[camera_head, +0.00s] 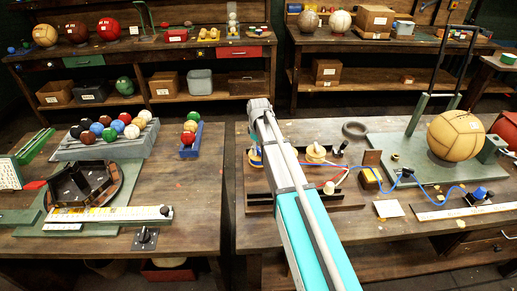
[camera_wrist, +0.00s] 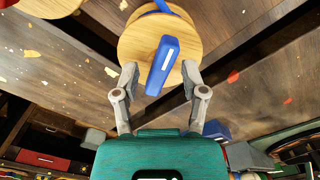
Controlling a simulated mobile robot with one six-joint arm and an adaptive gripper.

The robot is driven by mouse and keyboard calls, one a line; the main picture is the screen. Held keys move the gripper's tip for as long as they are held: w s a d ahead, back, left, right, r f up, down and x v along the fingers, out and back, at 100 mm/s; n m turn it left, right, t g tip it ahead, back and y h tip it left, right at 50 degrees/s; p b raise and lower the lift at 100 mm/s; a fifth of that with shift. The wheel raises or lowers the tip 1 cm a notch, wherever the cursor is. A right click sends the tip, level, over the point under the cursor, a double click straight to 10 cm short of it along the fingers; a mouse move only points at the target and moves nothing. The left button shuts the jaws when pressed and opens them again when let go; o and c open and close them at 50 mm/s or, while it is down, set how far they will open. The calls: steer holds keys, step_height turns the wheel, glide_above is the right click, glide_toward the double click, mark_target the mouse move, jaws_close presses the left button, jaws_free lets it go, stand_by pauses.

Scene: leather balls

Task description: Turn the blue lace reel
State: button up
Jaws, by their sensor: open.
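In the wrist view, the blue lace reel (camera_wrist: 135,38) shows as a round light-wood disc with a blue bar-like handle (camera_wrist: 163,66) across its face. My gripper (camera_wrist: 160,68) is open, its two grey fingers on either side of the blue handle, with gaps to it. I cannot tell whether the fingertips touch the disc. In the head view, my arm hides the gripper and most of this reel; a small blue and yellow part (camera_head: 254,157) shows left of the arm. A second pale wooden reel (camera_head: 315,153) stands right of the arm.
Another wooden disc (camera_wrist: 48,6) sits at the wrist view's top left. On the right bench, a blue lace (camera_head: 358,167) runs right towards a white ruler-like strip (camera_head: 465,211). A tan ball (camera_head: 455,136) sits on a green stand. The left bench holds a rack of coloured balls (camera_head: 110,140).

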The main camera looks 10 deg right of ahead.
mark_target(259, 150)
steer(key=n, duration=0.8)
step_height(259, 150, up, 14)
steer(key=p, duration=1.4)
steer(key=s+f+m+b, duration=0.5)
steer(key=s, duration=0.3)
steer(key=s+d+f+m+b, duration=0.1)
steer(key=s+f+m+b, duration=0.4)
steer(key=s, duration=0.3)
steer(key=s+f+m+b, duration=0.4)
steer(key=s+m+b, duration=0.1)
steer(key=s, duration=0.3)
steer(key=shift+s+d+f, duration=0.15)
steer(key=shift+d+f, duration=0.1)
steer(key=shift+f, duration=0.15)
steer(key=shift+s+f+m, duration=0.3)
steer(key=shift+s+m, duration=0.2)
steer(key=shift+s, duration=0.05)
